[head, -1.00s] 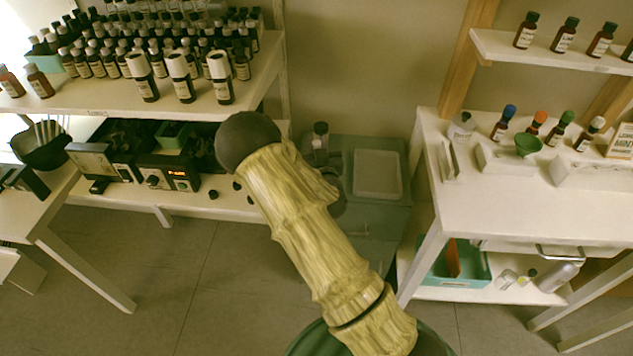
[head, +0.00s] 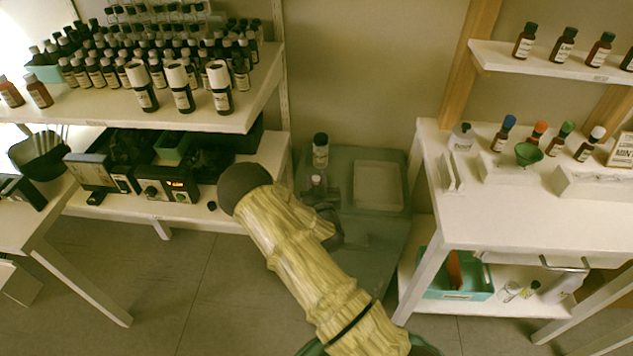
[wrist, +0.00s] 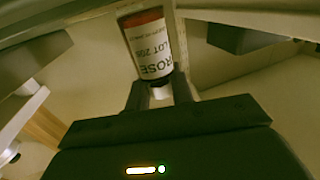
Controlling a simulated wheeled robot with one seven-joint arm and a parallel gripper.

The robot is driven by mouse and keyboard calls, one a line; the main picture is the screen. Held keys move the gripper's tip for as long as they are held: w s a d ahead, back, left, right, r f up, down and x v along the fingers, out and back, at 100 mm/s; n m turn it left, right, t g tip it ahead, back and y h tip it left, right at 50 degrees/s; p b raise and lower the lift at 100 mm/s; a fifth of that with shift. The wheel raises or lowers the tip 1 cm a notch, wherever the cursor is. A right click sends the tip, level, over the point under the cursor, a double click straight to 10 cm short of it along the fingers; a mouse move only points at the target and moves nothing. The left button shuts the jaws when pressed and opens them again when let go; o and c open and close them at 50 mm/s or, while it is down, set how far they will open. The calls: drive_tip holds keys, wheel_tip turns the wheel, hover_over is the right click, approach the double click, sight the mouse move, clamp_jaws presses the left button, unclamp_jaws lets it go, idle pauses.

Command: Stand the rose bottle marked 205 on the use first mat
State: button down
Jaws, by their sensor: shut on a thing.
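The rose bottle (wrist: 148,45) shows in the wrist view, reddish brown with a white label reading ROSE and a lot number that looks like 205. My gripper (wrist: 160,88) is shut on it at the narrow neck end. I cannot identify the use first mat; a pale square (head: 378,186) lies on the green cart, with no readable marking.
The left shelf (head: 200,118) carries crowded bottle rows. The right table (head: 520,212) holds several bottles and a green funnel (head: 528,153); its front is clear.

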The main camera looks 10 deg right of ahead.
drive_tip(key=shift+d+f, duration=0.1)
drive_tip(key=shift+f, duration=0.1)
drive_tip(key=c, duration=1.2)
unclamp_jaws()
drive_tip(key=shift+s+r, duration=0.1)
drive_tip(key=s, duration=1.1)
drive_tip(key=shift+s+a, duration=0.35)
drive_tip(key=shift+s, duration=0.05)
drive_tip(key=shift+w+d, duration=0.1)
